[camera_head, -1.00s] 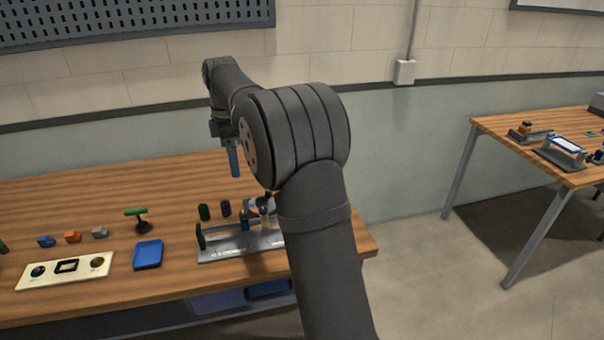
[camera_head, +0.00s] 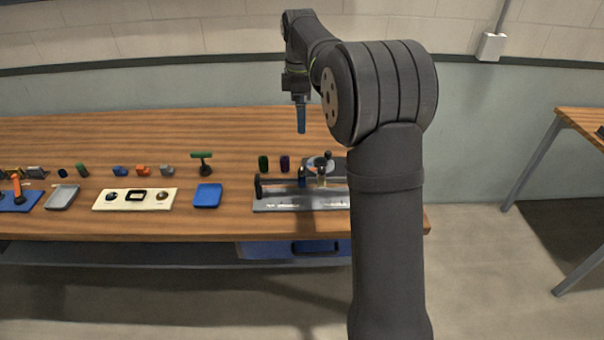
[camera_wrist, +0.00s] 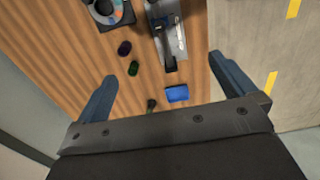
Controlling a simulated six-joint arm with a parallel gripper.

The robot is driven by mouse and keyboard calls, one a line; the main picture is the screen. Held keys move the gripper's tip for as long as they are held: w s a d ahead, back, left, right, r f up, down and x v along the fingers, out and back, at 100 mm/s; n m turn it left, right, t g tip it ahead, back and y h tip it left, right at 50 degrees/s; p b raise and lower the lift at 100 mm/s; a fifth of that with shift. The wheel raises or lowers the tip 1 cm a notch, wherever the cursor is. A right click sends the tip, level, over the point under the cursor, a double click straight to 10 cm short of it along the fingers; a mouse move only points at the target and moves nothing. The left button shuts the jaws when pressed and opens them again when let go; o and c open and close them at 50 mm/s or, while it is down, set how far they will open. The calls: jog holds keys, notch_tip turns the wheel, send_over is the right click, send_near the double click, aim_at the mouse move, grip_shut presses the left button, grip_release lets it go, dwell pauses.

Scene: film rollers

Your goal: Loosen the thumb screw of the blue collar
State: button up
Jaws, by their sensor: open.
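The roller fixture (camera_head: 285,205), a grey base with a dark upright at its left end, stands near the table's front edge in the head view. A small blue part (camera_head: 302,177), which looks like the blue collar, sits on it beside a pale part (camera_head: 322,180). Its thumb screw is too small to make out. My gripper (camera_head: 301,130) hangs pointing down, high above and behind the fixture, touching nothing.
Green (camera_head: 263,163) and purple (camera_head: 285,163) cylinders stand behind the fixture. A blue pad (camera_head: 208,196), a cream panel (camera_head: 135,199) and a green-topped T-shaped thing (camera_head: 202,162) lie to its left. A round disc (camera_wrist: 108,12) shows in the wrist view. The table's back is clear.

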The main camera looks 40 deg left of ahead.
aim_at(302, 169)
jog(key=shift+c, duration=0.4)
jog(key=c, duration=0.4)
jog(key=shift+w+a+f+m+g, duration=0.1)
jog(key=shift+w+m+g, duration=0.1)
jog(key=shift+m, duration=0.35)
jog(key=shift+w+f+m+g, duration=0.1)
jog(key=shift+w+m, duration=0.05)
jog(key=shift+m, duration=0.4)
jog(key=c, duration=0.7)
jog(key=m, duration=0.2)
jog(key=w+m, duration=0.1)
jog(key=m, duration=0.1)
jog(key=m+g, duration=0.1)
jog(key=m, duration=0.1)
jog(key=shift+w+a+f, duration=0.15)
jog(key=shift+w+f, duration=0.05)
jog(key=shift+w, duration=0.2)
jog(key=w+f+m+g, duration=0.1)
jog(key=w+m+g, duration=0.3)
jog(key=m, duration=1.5)
jog(key=shift+t, duration=0.5)
jog(key=x, duration=1.1)
jog(key=w+x, duration=0.1)
jog(key=x, duration=0.5)
jog(key=shift+d+f, duration=0.2)
jog(key=shift+f, duration=0.15)
grip_shut()
